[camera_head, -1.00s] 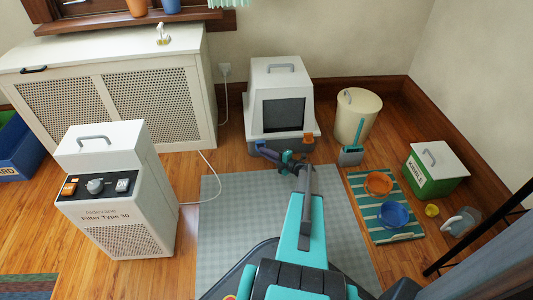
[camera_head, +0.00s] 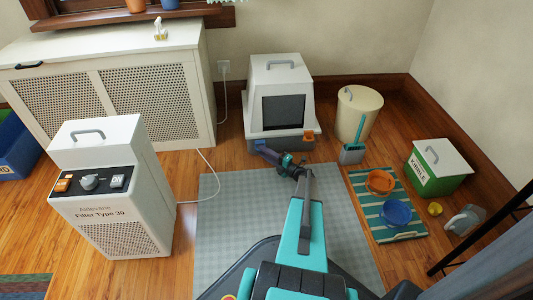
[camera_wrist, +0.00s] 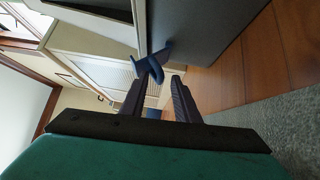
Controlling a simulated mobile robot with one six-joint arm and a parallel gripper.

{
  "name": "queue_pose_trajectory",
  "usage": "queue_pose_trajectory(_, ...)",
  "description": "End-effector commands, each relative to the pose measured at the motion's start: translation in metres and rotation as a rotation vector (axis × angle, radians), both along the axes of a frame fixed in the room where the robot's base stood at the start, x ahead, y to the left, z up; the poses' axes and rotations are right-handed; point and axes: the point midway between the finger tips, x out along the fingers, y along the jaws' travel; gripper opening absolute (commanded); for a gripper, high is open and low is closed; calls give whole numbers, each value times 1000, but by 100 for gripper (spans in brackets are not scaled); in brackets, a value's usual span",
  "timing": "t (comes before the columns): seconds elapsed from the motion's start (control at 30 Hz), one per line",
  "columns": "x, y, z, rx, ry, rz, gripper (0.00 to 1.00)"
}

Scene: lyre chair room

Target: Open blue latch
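The blue latch (camera_head: 260,143) is at the lower left front corner of the white and grey litter box (camera_head: 280,75). In the wrist view the blue latch (camera_wrist: 155,66) stands out from the grey wall of the box, at the tips of my fingers. My gripper (camera_wrist: 159,82) is open, with a gap between its two dark fingers. The latch's near part lies at this gap, close to the left fingertip; I cannot tell whether they touch. In the head view my gripper (camera_head: 264,153) is just in front of the latch and partly hides it.
An orange latch (camera_head: 309,136) is at the box's right front corner. A dustpan (camera_head: 352,153) and a cream bin (camera_head: 357,113) stand to the right. The white filter unit (camera_head: 110,190) stands to the left. The grey mat (camera_head: 225,225) is clear left of my arm.

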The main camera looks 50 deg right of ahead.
Motion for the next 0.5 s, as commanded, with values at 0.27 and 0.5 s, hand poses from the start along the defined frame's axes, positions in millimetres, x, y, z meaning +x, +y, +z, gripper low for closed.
queue_pose_trajectory(0.27,0,0,1,0,-1,1,28)
queue_pose_trajectory(0.5,-12,-1,1,0,-1,0,28)
